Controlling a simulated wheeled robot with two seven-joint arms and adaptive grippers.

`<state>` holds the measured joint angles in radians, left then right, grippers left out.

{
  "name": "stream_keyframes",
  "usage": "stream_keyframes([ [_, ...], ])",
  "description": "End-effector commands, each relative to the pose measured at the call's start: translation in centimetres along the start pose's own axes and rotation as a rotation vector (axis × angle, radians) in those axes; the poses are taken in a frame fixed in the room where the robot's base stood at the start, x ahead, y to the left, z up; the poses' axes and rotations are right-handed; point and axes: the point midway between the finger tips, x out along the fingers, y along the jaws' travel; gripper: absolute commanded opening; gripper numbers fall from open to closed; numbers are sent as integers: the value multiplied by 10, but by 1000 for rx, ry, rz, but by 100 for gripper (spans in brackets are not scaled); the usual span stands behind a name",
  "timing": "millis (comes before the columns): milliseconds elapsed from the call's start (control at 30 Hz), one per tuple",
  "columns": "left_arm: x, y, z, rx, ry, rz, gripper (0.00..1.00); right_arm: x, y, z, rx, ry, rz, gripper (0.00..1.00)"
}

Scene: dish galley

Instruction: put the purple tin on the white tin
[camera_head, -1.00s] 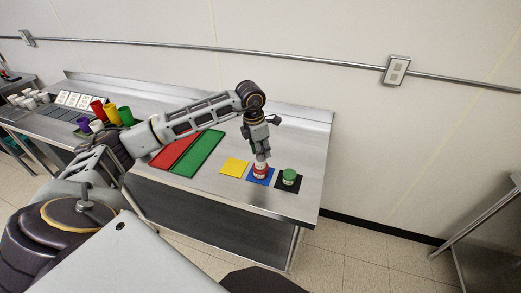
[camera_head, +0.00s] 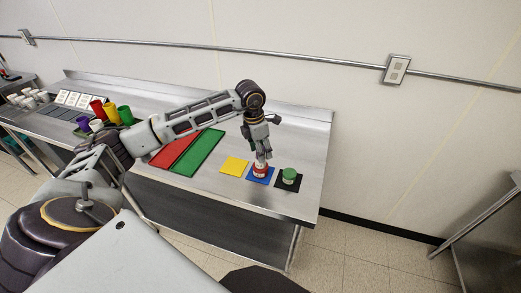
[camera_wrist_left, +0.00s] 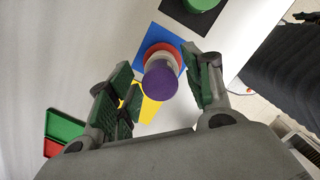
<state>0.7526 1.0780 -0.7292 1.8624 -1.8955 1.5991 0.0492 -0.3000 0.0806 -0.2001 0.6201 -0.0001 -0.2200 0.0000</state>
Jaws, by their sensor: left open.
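The purple tin (camera_wrist_left: 161,85) shows as a round purple top in the left wrist view. It is the nearest part of a stack, with the pale white tin (camera_wrist_left: 159,60) directly below it and a red tin (camera_wrist_left: 151,50) at the bottom. The purple tin appears to rest on the white tin. My left gripper (camera_wrist_left: 162,93) is open, with one finger on each side of the purple tin and visible gaps. In the head view, my left gripper (camera_head: 262,156) is over the stack and hides its upper part; the red tin (camera_head: 260,173) shows below. My right gripper is not in view.
The stack stands on a blue mat (camera_head: 252,177). A green tin (camera_head: 289,174) stands on a black mat (camera_head: 282,186) to its right. A yellow mat (camera_head: 234,166) lies empty to its left. Green (camera_head: 197,154) and red (camera_head: 172,150) mats lie farther left, with several cups beyond.

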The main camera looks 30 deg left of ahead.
Motion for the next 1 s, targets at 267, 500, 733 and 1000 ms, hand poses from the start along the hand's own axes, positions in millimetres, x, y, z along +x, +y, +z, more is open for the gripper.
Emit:
stream_keyframes([
  [267, -23, 0, 1, 1, -2, 1, 51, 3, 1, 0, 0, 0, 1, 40],
  [500, -58, 1, 1, -1, -2, 2, 51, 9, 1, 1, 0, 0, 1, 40],
  [733, -90, 0, 1, 0, -3, 2, 51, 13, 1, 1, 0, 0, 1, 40],
  [1000, -116, 0, 1, 0, -1, 0, 51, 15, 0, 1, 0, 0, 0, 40],
])
